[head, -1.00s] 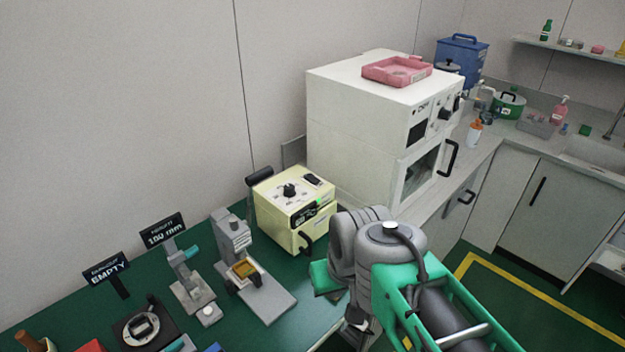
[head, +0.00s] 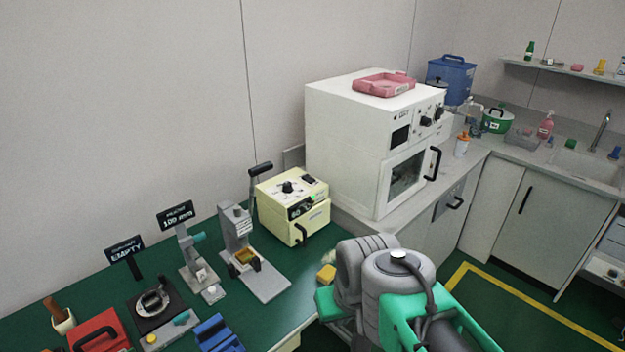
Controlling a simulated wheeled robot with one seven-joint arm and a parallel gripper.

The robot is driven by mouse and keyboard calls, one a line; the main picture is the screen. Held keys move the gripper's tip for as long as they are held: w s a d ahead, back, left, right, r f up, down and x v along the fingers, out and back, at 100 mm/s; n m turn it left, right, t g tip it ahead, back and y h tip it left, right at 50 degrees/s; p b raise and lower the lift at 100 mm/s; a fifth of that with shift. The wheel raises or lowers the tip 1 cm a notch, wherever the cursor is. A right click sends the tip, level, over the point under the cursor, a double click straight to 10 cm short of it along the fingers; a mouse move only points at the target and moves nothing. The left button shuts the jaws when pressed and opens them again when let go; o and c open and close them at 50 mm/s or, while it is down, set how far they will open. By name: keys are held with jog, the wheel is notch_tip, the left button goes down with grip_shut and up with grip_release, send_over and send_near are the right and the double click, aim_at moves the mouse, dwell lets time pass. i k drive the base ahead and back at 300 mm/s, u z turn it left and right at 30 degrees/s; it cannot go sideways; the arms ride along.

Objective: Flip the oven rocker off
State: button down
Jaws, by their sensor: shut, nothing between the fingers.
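A small cream-yellow oven-like box (head: 292,205) stands at the back right of the green bench. Its sloped top has a black dial (head: 287,187) and a dark rocker switch (head: 309,178). A small green light (head: 312,198) glows by the front display, and a black handle is on the front. Which way the rocker is tipped is too small to tell. A larger white oven (head: 345,130) with a windowed door and knobs stands right of it. My grey and green arm is at the lower middle, apart from both. My gripper's fingers are hidden or out of frame.
Bench stands (head: 190,260) and (head: 240,235) are left of the yellow box. A red box (head: 100,335) and a blue item (head: 217,335) lie at front left. A yellow block (head: 327,272) is near the bench edge by my arm. Floor at right is clear.

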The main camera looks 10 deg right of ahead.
aim_at(307, 177)
jog(key=z, duration=0.7)
jog(key=i, duration=0.8)
jog(key=u, duration=1.45)
